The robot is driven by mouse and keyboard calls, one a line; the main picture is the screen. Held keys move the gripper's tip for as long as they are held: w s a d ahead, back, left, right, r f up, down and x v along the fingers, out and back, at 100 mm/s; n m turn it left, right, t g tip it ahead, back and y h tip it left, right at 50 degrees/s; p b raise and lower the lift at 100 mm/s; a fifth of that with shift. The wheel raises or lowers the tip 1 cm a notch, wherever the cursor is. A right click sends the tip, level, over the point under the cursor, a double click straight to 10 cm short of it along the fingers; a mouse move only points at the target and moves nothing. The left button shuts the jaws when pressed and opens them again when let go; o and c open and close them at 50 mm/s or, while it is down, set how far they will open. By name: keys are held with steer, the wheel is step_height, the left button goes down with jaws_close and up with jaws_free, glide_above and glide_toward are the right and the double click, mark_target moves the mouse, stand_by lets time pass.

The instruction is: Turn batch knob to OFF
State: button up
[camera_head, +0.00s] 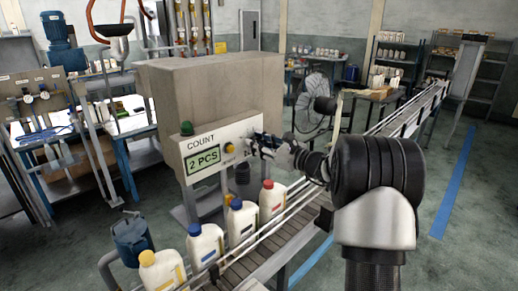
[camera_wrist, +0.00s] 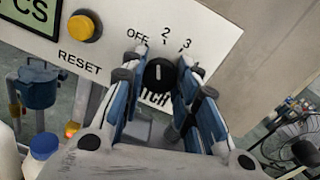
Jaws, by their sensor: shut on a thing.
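The black batch knob (camera_wrist: 158,76) sits on the white control panel (camera_wrist: 215,50), below the labels OFF, 2 and 3. Its white pointer mark stands roughly upright in the wrist view, closest to the 2. My gripper (camera_wrist: 160,70) has its blue-padded fingers on both sides of the knob and is shut on it. In the head view my gripper (camera_head: 258,142) reaches the right part of the panel (camera_head: 212,158) and hides the knob. The display (camera_head: 203,160) reads 2 PCS.
A yellow reset button (camera_wrist: 85,26) is left of the knob, and a green button (camera_head: 187,128) tops the panel. White bottles (camera_head: 242,222) stand on the conveyor (camera_head: 318,208) below. A fan (camera_head: 313,103) stands behind my arm.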

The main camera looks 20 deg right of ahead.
steer(key=n+b, duration=0.6)
steer(key=b, duration=0.2)
stand_by(0.4)
steer(key=o, duration=1.1)
steer(key=v, duration=1.2)
steer(key=shift+a+r, duration=0.15)
steer(key=shift+r, duration=0.05)
